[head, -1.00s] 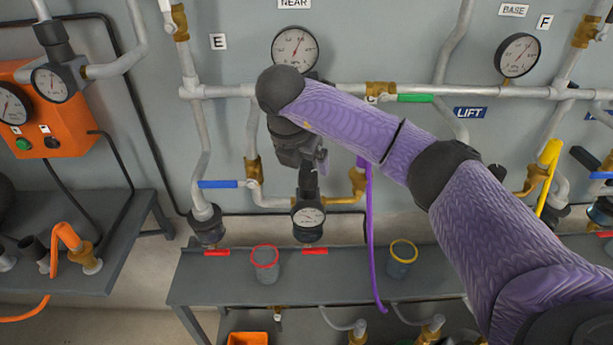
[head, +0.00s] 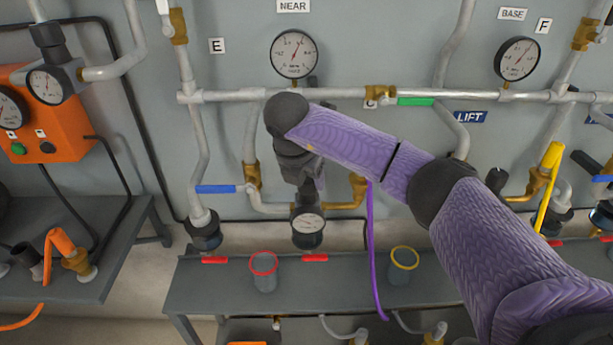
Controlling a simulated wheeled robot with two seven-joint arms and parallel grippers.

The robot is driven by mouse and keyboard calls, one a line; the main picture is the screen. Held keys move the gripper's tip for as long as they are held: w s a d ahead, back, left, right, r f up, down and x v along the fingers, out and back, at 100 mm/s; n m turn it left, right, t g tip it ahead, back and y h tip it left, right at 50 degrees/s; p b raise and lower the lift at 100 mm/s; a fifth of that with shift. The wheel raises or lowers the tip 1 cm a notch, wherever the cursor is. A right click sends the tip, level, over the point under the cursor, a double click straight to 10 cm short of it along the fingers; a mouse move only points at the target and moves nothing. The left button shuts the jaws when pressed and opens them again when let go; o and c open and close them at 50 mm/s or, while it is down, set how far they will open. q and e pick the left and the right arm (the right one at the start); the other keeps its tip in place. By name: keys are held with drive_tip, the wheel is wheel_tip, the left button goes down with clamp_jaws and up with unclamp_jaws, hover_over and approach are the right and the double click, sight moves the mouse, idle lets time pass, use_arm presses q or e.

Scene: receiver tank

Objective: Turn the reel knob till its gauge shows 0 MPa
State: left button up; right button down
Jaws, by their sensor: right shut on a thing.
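My right gripper (head: 308,187) points down in the head view, just above a small dark regulator with a round white gauge (head: 307,223). It is shut on the regulator's knob, which the jaws and wrist largely hide. The gauge faces me, but its needle and numbers are too small to read surely. No label naming this regulator as the reel is visible. My left gripper is out of view.
The larger NEAR gauge (head: 294,54) is on the wall above. A blue-handled valve (head: 216,189) is to the left and a purple hose (head: 371,250) hangs to the right. A red-rimmed cup (head: 264,272) and a yellow-rimmed cup (head: 401,266) stand on the bench (head: 330,285).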

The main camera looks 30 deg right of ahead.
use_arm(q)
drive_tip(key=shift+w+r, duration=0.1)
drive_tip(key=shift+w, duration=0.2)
use_arm(e)
drive_tip(key=shift+n, duration=0.3)
